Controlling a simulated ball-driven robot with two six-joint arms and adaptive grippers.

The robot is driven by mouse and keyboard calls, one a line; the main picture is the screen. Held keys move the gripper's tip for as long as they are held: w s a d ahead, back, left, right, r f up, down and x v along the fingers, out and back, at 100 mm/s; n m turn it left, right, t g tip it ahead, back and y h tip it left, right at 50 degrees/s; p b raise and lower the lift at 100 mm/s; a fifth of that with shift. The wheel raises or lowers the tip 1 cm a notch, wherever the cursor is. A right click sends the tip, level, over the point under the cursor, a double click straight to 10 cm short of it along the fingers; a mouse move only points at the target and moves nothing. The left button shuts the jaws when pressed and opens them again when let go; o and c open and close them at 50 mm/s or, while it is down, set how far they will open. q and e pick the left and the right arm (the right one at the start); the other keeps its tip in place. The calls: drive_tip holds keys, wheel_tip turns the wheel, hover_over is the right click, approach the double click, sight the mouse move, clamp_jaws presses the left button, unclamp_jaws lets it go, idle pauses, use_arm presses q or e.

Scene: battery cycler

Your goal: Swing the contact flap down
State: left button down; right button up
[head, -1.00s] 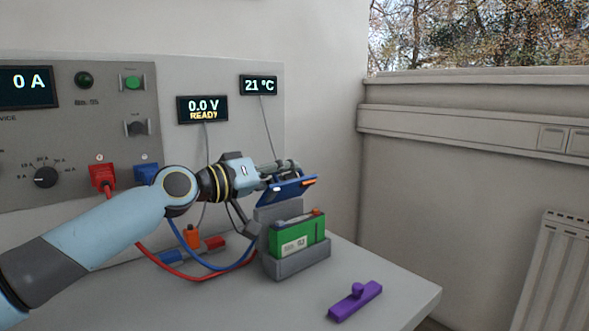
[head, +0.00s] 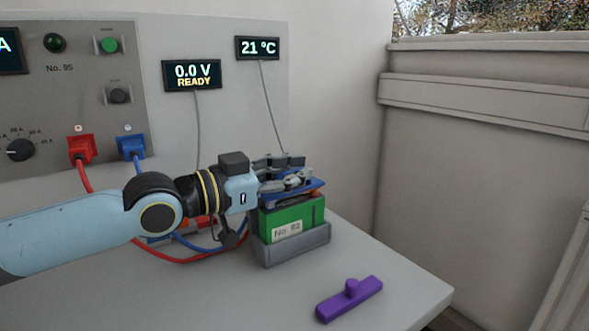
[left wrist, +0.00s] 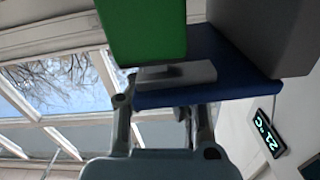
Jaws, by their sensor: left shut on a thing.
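The blue contact flap (head: 308,189) lies nearly level over the top of the green battery (head: 292,222). The battery stands in a grey holder (head: 292,253) on the bench. My left gripper (head: 290,180) is shut on the flap, with its fingers at the flap's upper side and edge in the head view. In the left wrist view, the flap (left wrist: 215,68) spans between the battery (left wrist: 142,32) and the grey holder (left wrist: 268,35). The wrist view's gripper fingers (left wrist: 160,112) reach its edge. Whether the flap's contacts touch the battery is hidden. My right gripper is out of view.
A purple bar with a knob (head: 349,298) lies on the bench in front of the holder. Red and blue cables run from the panel (head: 110,75) behind my arm. A display (head: 193,76) reads 0.0 V READY.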

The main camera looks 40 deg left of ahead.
use_arm(q)
drive_tip(key=shift+m, duration=0.3)
drive_tip(key=c, duration=1.4)
unclamp_jaws()
drive_tip(key=shift+w+f, duration=0.1)
drive_tip(key=shift+f, duration=0.05)
